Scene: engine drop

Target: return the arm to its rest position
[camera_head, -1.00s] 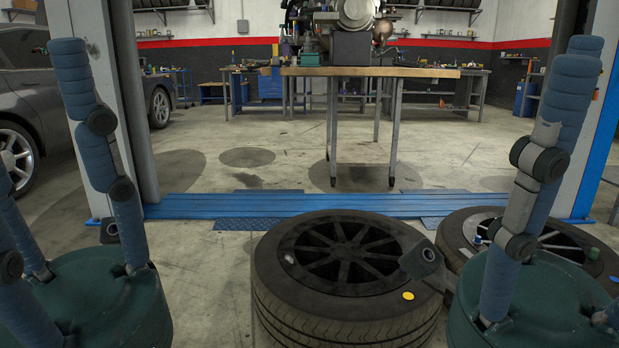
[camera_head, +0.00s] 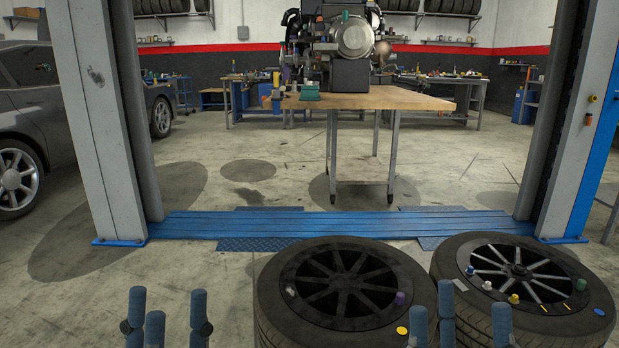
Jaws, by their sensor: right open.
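My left gripper (camera_head: 174,312) is low at the bottom left. Its blue jointed fingers point up, spread apart with nothing between them. My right gripper (camera_head: 471,312) is low at the bottom right, in front of the two tires. Its fingers also stand apart and nothing shows between them. The palms and arms of both are cut off by the bottom edge.
A tire (camera_head: 279,283) lies flat at the bottom middle, and another tire (camera_head: 449,258) lies to its right. Small coloured pieces sit on both. A lift post (camera_head: 98,150) and another lift post (camera_head: 578,140) flank a table (camera_head: 415,97) bearing an engine (camera_head: 352,38).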

